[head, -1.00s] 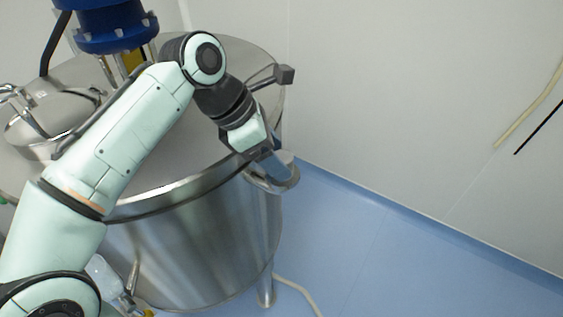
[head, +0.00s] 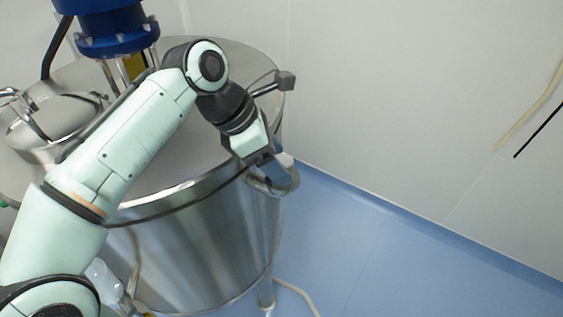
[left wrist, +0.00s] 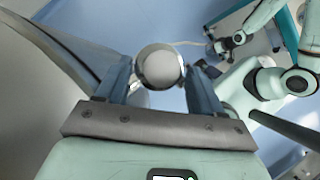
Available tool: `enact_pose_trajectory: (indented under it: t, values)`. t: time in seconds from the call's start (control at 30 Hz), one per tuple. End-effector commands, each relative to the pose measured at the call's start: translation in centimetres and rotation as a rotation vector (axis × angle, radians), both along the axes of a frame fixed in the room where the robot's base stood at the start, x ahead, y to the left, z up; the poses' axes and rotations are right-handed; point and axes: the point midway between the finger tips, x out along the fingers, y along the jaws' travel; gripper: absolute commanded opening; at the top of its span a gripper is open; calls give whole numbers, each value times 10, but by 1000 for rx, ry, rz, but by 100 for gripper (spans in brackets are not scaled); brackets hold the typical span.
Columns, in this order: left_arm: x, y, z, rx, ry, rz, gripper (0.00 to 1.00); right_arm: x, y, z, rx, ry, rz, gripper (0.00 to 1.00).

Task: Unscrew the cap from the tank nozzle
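The steel tank (head: 200,250) stands at the left in the head view, with my left arm reaching across it. My left gripper (head: 274,172) is at the tank's right rim, beside a curved metal fitting (head: 290,184) that it partly hides. In the left wrist view a round, shiny metal piece (left wrist: 160,68), apparently the nozzle cap, lies between the two blue-grey fingers of my left gripper (left wrist: 160,80). The fingers are apart, one on each side of it. I cannot tell whether they touch it. Part of my other arm shows at the right of this view; its gripper state is unclear.
A metal rod with a dark block (head: 285,80) sticks out at the tank's rim above my gripper. A blue motor housing (head: 110,28) and a domed hatch (head: 58,112) are on the tank top. Blue floor (head: 380,260) to the right is clear up to the white wall (head: 400,80).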

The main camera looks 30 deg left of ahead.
Motion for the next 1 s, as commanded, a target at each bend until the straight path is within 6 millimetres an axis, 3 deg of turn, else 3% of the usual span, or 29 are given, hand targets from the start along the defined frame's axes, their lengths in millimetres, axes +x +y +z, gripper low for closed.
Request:
enact_pose_trajectory:
  t: [0.03, 0.2, 0.33, 0.6, 1.0]
  values:
    - [0, 0, 0, 0, 0, 0, 52, 0, 0, 0, 0, 0, 0, 36]
    - [0, 0, 0, 0, 0, 0, 0, 0, 0, 0, 0, 1, 0, 36]
    - [-1, 0, 0, 1, 0, 31, 0, 0, 0, 0, 0, 0, 0, 36]
    - [-3, -3, 1, 3, -1, 321, 0, 5, 0, 5, 0, -6, 0, 36]
    - [-3, -4, 1, 2, -2, 382, 0, 6, 0, 6, 0, -7, 0, 36]
